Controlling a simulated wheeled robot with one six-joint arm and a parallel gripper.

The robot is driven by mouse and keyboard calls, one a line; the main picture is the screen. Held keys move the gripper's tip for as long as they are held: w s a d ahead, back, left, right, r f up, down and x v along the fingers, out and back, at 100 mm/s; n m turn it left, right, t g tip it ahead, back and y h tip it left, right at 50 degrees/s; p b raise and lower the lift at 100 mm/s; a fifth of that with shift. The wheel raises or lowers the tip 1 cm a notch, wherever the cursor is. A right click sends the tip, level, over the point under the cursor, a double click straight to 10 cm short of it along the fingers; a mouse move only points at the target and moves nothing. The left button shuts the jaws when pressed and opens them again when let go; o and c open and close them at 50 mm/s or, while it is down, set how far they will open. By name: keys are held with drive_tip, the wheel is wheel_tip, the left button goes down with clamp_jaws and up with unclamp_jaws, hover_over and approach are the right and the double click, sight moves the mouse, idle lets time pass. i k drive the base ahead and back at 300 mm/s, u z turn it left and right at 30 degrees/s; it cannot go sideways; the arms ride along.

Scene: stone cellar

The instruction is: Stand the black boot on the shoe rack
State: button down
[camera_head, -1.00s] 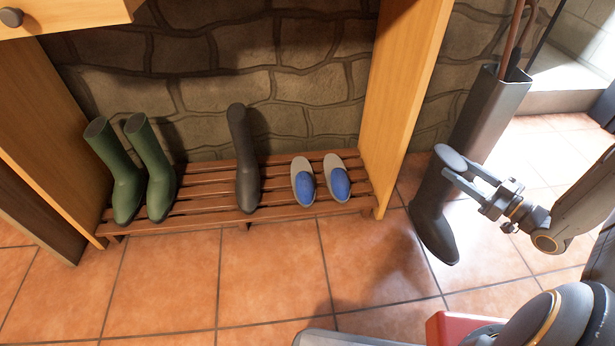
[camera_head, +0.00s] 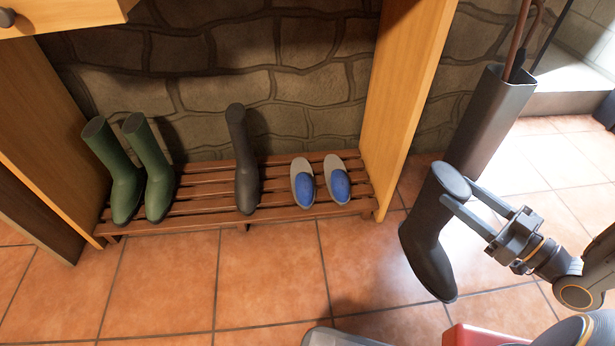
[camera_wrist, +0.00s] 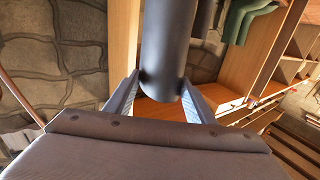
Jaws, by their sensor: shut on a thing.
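A black boot (camera_head: 428,240) is held upright, slightly tilted, at the right in the head view, toe pointing toward the front. My gripper (camera_head: 457,190) is shut on its shaft just below the top rim. In the wrist view my fingers (camera_wrist: 160,98) are on either side of the dark shaft (camera_wrist: 167,45). The boot appears to be off the floor, to the right of and in front of the rack. The brown slatted shoe rack (camera_head: 205,192) stands low against the stone wall. A matching black boot (camera_head: 243,165) stands on it.
Green boots (camera_head: 142,175) stand at the rack's left, blue-grey slippers (camera_head: 322,184) at its right. Bare slats show on both sides of the standing black boot. A wooden side panel (camera_head: 400,110) stands between rack and held boot. A dark umbrella stand (camera_head: 490,120) is behind the boot.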

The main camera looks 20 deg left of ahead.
sight(214, 190)
drive_tip(key=z, duration=2.1)
drive_tip(key=k, duration=2.25)
drive_tip(key=u, duration=2.85)
